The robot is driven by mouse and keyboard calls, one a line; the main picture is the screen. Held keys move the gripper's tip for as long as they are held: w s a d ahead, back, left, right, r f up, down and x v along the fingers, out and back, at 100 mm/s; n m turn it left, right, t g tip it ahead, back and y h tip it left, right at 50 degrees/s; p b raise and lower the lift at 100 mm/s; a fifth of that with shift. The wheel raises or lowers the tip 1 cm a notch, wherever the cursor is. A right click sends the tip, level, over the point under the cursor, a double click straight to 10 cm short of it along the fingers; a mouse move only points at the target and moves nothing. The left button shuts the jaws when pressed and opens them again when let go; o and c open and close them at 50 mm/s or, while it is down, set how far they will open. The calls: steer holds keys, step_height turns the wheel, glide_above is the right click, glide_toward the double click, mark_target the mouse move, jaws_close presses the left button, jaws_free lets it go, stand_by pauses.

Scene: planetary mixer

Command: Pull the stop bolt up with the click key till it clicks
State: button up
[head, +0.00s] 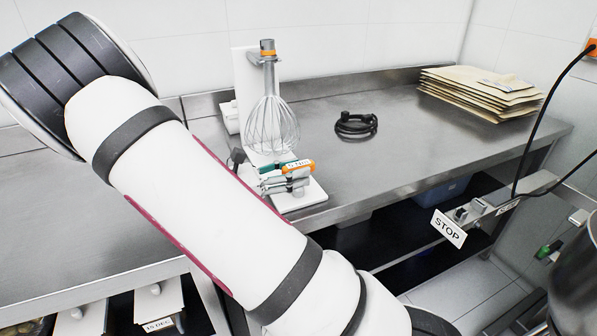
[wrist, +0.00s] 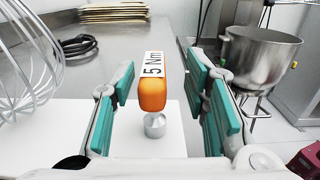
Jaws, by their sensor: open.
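The click key, an orange handle with a white "5 Nm" label and a silver end, stands above a white base in the wrist view (wrist: 152,92). In the head view its orange end (head: 306,165) shows at the gripper. My gripper (wrist: 163,85) is open, with teal-padded fingers on either side of the key; I see gaps on both sides. It also shows in the head view (head: 285,179). A STOP sign (head: 449,228) hangs from a rail at the right, with small dark and metal fittings (head: 461,214) above it. I cannot tell which fitting is the stop bolt.
A wire whisk (head: 270,125) hangs on the white stand (head: 306,199) behind the gripper. A black cable coil (head: 356,124) and paper sacks (head: 480,92) lie on the steel table (head: 400,135). A metal bowl (wrist: 258,55) stands at the right. A black cable (head: 533,128) hangs near the sign.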

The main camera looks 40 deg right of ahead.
mark_target(314, 162)
steer(key=shift+w+r+x, duration=0.15)
steer(key=shift+x, duration=1.2)
steer(key=shift+w+r+x, duration=0.15)
steer(key=shift+x, duration=1.15)
steer(key=shift+d, duration=0.1)
jaws_close()
